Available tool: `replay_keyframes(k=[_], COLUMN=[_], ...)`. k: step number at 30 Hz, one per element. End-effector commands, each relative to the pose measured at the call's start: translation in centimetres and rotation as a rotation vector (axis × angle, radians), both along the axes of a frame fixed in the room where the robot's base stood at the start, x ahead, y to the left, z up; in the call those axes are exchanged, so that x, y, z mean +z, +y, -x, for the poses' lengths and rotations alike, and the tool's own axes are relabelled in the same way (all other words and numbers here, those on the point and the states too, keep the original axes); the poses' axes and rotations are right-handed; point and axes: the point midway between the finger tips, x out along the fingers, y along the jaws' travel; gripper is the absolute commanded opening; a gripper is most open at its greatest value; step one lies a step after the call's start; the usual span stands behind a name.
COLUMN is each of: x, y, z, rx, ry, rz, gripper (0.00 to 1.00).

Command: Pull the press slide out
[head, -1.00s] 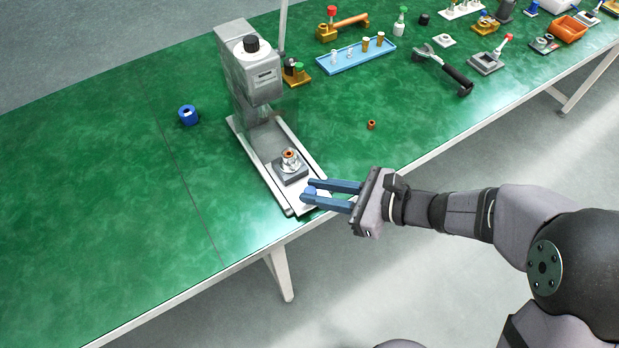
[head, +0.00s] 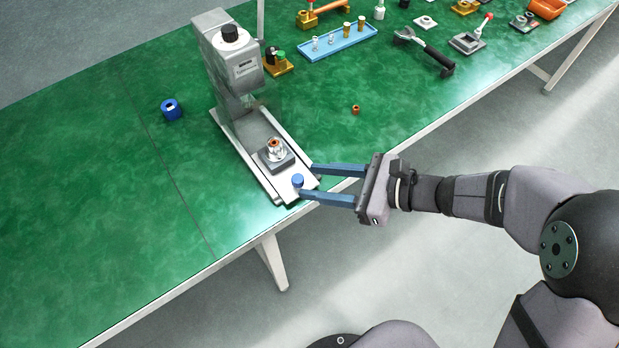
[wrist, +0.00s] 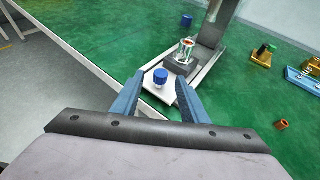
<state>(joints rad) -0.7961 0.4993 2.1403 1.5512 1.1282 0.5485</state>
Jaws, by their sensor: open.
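The press (head: 230,62) is a grey upright machine on the green table. Its slide (head: 290,186) is a pale plate at the front of the base, near the table edge. A blue knob (head: 298,180) stands on the slide's front end and also shows in the wrist view (wrist: 160,77). Behind it a dark block (head: 276,160) holds a metal part with a copper-coloured top (head: 274,146). My gripper (head: 308,181) is open, with its blue fingers apart. In the wrist view the knob shows just beyond and between the fingertips, and the gripper does not hold it.
A blue ring-like part (head: 171,109) lies left of the press. A small copper piece (head: 355,109) lies to the right. A blue tray (head: 338,41) with several small parts and a black-handled tool (head: 425,50) are farther back. The table's left side is clear.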

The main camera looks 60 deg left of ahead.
Motion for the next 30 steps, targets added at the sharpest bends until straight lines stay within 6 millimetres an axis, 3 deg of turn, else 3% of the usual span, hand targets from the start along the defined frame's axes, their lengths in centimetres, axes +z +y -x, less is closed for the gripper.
replay_keyframes(k=[11,30], x=[1.5,1.5], y=[-3.2,-3.3], z=[-2.1,-2.3], rx=[0.0,0.018], ry=[-0.001,-0.044], rz=[0.001,-0.022], gripper=[0.4,0.4])
